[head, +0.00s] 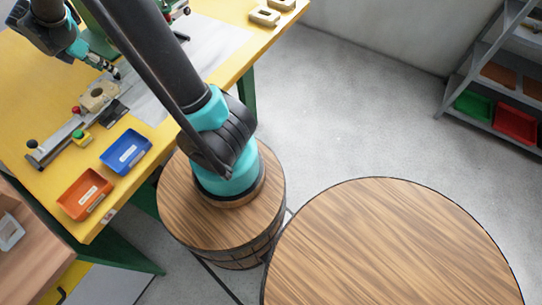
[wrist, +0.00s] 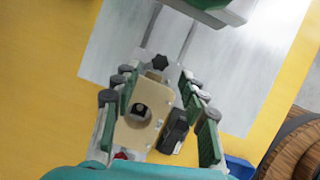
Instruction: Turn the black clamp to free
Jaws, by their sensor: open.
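The black clamp (wrist: 175,131) shows in the wrist view as a dark block close against the right side of a beige block (wrist: 133,134) with a round hole. In the head view the clamp (head: 113,113) is a dark shape beside the same beige block (head: 98,96) on the yellow bench. My gripper (wrist: 158,88) is open, its green-padded fingers to either side of the beige block and clamp in the picture. Contact cannot be told. In the head view my gripper (head: 114,73) is above and behind the block. A black star knob (wrist: 160,62) stands beyond the block.
On the yellow bench (head: 150,135) are a red knob (head: 76,110), a yellow-green button (head: 80,136), a blue bin (head: 125,150) and an orange bin (head: 85,194). A green-bodied fixture (wrist: 215,8) stands beyond the block. The grey plate (wrist: 225,90) between has bare room.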

